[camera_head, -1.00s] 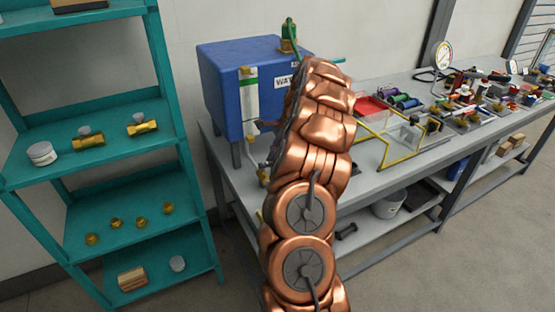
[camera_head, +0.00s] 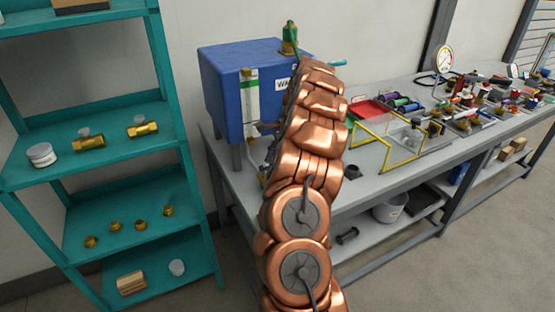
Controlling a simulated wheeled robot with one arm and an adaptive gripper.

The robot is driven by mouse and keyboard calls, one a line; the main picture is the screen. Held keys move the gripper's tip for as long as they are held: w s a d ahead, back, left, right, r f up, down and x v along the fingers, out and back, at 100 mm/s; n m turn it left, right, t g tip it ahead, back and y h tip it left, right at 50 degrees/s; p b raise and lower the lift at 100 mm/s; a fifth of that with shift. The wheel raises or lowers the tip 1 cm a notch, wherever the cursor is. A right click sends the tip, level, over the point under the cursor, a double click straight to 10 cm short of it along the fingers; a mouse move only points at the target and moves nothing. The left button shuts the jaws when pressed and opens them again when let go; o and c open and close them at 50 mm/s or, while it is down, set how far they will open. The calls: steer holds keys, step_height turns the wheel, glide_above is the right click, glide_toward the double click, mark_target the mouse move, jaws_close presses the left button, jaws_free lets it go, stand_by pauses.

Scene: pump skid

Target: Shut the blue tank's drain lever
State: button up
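Brass and grey fittings (camera_head: 262,172) show below the tank, partly behind my copper arm. I cannot make out the drain lever or its position. My gripper is hidden behind my own arm.
A teal shelf (camera_head: 115,125) with brass valves and a tin stands at the left. A yellow frame (camera_head: 385,145), a red tray (camera_head: 372,110), a pressure gauge (camera_head: 444,57) and several small parts lie along the workbench (camera_head: 365,185). The floor in front is clear.

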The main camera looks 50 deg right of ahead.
steer(key=shift+r, duration=0.1)
steer(key=shift+w+d+r, duration=0.1)
steer(key=shift+d+r, duration=0.05)
steer(key=v, duration=0.7)
stand_by(0.3)
stand_by(0.5)
